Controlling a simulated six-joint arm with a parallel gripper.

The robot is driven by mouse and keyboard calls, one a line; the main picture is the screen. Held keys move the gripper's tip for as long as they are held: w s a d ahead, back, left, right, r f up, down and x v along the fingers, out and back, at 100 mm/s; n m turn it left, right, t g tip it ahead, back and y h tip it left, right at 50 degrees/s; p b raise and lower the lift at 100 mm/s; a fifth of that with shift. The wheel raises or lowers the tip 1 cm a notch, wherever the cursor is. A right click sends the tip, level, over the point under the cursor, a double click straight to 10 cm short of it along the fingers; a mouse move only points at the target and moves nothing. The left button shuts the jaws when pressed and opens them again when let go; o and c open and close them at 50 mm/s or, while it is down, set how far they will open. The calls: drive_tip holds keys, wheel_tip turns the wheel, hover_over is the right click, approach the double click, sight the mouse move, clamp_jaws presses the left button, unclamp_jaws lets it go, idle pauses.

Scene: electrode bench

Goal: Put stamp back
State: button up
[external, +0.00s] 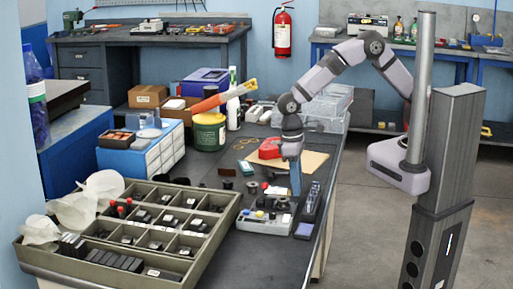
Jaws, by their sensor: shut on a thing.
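My gripper (295,190) points straight down over the right edge of the dark bench, with its blue fingers low above the small items there. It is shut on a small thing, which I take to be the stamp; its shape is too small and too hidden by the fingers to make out. A light grey holder (264,222) with several small dark and coloured pieces stands just below and left of my gripper. A dark narrow block (312,200) stands close to its right.
A large compartment tray (205,250) with dark pieces fills the front left of the bench. A red object (270,148) lies on a tan board (309,160) behind my gripper. A green tub (209,133) and clear boxes (325,105) stand farther back.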

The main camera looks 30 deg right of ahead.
drive_tip(key=shift+f, duration=0.45)
drive_tip(key=shift+f, duration=0.15)
drive_tip(key=o, duration=0.9)
drive_tip(key=shift+c, duration=0.2)
wheel_tip(320, 180, up, 12)
drive_tip(key=w+a, duration=0.1)
drive_tip(key=shift+b, duration=0.35)
